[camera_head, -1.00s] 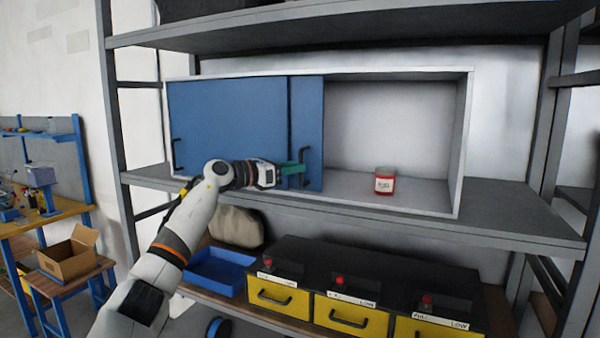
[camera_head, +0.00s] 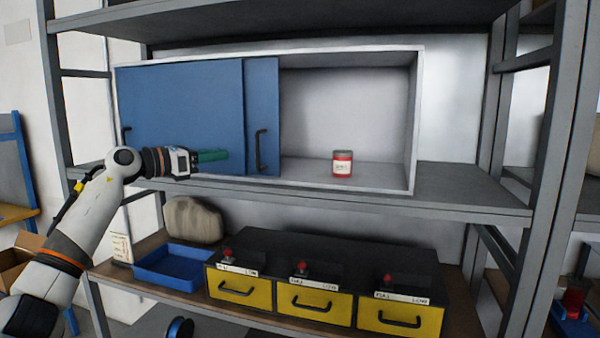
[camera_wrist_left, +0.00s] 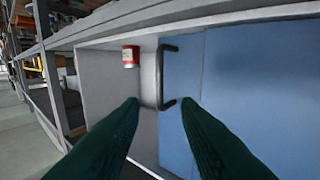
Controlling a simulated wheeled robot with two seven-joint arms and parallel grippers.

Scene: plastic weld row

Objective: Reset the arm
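My left arm comes in from the left in the head view. Its gripper (camera_head: 212,156) has green fingers and is in front of the blue sliding doors, left of the black handle (camera_head: 261,150) and apart from it. In the left wrist view the two green fingers (camera_wrist_left: 160,105) are spread with nothing between them, and the door handle (camera_wrist_left: 165,78) shows beyond their tips. The blue doors (camera_head: 180,115) cover the cabinet's left part; its right part is open. A red jar with a white label (camera_head: 342,164) stands inside the open part. My right gripper is not in view.
The cabinet stands on a grey metal shelf (camera_head: 455,190). Below are a blue tray (camera_head: 175,285), a beige sack-like object (camera_head: 192,220) and a black unit with yellow drawers (camera_head: 312,303) and red knobs. A shelf upright (camera_head: 560,150) stands at right.

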